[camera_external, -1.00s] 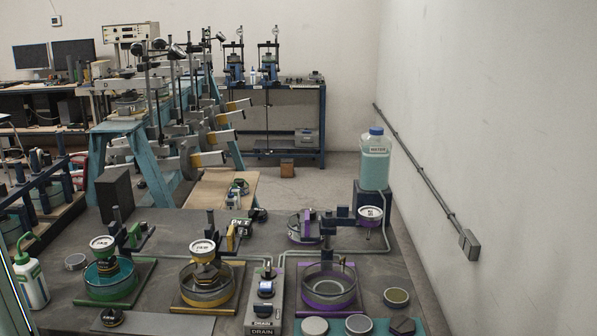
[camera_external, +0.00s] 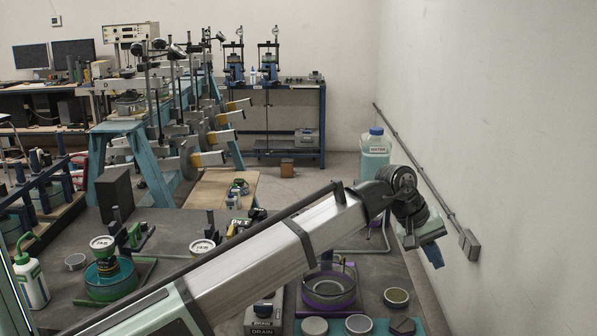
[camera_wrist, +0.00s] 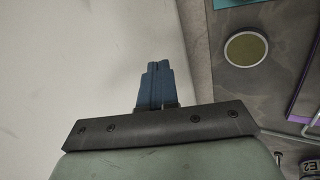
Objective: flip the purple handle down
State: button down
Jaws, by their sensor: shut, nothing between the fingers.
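The purple-rimmed bowl (camera_external: 329,288) stands near the front right of the bench, partly behind my arm. The purple handle cannot be made out now; my arm covers the area behind the bowl. A purple edge (camera_wrist: 301,88) shows at the right of the wrist view. My gripper (camera_external: 436,262) hangs past the right side of the bench, close to the wall, pointing down and apart from the purple parts. Its blue fingers (camera_wrist: 157,72) are together with nothing between them.
A dish with olive contents (camera_external: 397,297) sits at the front right, also seen in the wrist view (camera_wrist: 246,49). A water bottle (camera_external: 375,155) stands behind my wrist. The wall conduit box (camera_external: 469,243) is just right of my gripper. Green (camera_external: 112,279) equipment is at left.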

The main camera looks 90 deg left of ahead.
jog(key=s+a+r+g+y, duration=0.1)
jog(key=s+a+r+g, duration=0.1)
jog(key=s+a+r, duration=0.3)
jog(key=s+a+r+n+g+y, duration=0.1)
jog(key=s+a+r, duration=0.5)
jog(key=s, duration=0.6)
jog(key=s+a+r+g+y, duration=0.1)
jog(key=s+a+r+g, duration=0.2)
jog(key=s+a+r, duration=0.3)
jog(key=s, duration=0.3)
jog(key=shift+s+r+n+y, duration=0.2)
jog(key=shift+r+n+y, duration=0.1)
jog(key=shift+r+y, duration=0.1)
jog(key=shift+a, duration=0.1)
jog(key=x, duration=1.2)
jog(key=shift+d+f, duration=0.25)
jog(key=shift+f, duration=0.85)
jog(key=shift+f, duration=0.1)
jog(key=shift+s+f, duration=0.1)
jog(key=shift+f, duration=2.35)
jog(key=shift+d+f, duration=0.1)
